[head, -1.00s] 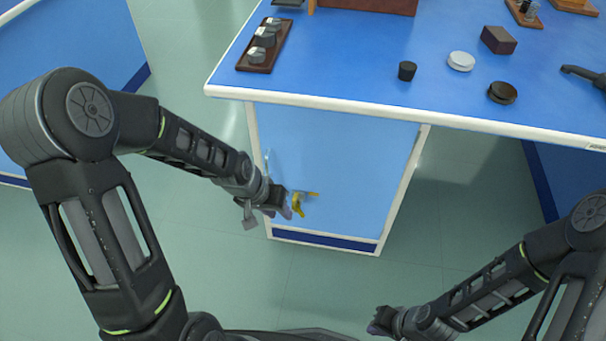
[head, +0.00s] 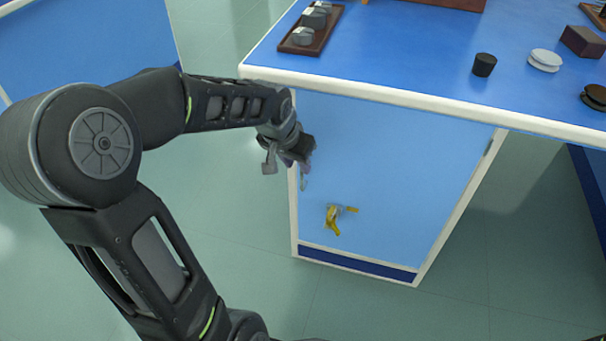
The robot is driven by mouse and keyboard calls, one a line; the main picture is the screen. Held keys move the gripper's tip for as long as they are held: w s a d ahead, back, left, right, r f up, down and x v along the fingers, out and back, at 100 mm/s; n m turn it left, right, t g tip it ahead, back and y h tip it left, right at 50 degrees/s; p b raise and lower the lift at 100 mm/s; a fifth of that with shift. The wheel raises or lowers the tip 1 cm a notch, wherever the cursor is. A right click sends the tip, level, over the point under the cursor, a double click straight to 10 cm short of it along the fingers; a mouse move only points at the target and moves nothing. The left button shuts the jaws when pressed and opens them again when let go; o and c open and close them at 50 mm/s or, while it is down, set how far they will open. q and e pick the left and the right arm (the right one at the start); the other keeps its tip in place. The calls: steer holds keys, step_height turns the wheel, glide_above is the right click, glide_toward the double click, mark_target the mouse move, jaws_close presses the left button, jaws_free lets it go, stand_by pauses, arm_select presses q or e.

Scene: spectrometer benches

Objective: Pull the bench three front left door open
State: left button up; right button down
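The light blue door (head: 400,171) on the front of the bench's base looks closed, flush in its white frame. A yellow handle (head: 334,218) sits low on its left part. My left gripper (head: 304,175) is by the door's left edge, above and to the left of the handle, apart from it in the picture. It holds nothing that I can see. Its fingers are small and seen at an angle, so their opening is unclear. My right gripper is out of view.
The blue bench top (head: 400,60) with a white edge overhangs the door. On it are a brown tray (head: 304,42) with grey pieces, a black cylinder (head: 484,64), a white round piece (head: 544,60) and a dark box (head: 582,41). Floor in front is clear.

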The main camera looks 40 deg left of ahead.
mark_target(302, 187)
arm_select(q)
steer(key=b+x, duration=0.2)
steer(key=x, duration=0.5)
steer(key=shift+b, duration=0.35)
steer(key=shift+c, duration=0.4)
jaws_close()
steer(key=shift+s, duration=0.1)
stand_by(0.5)
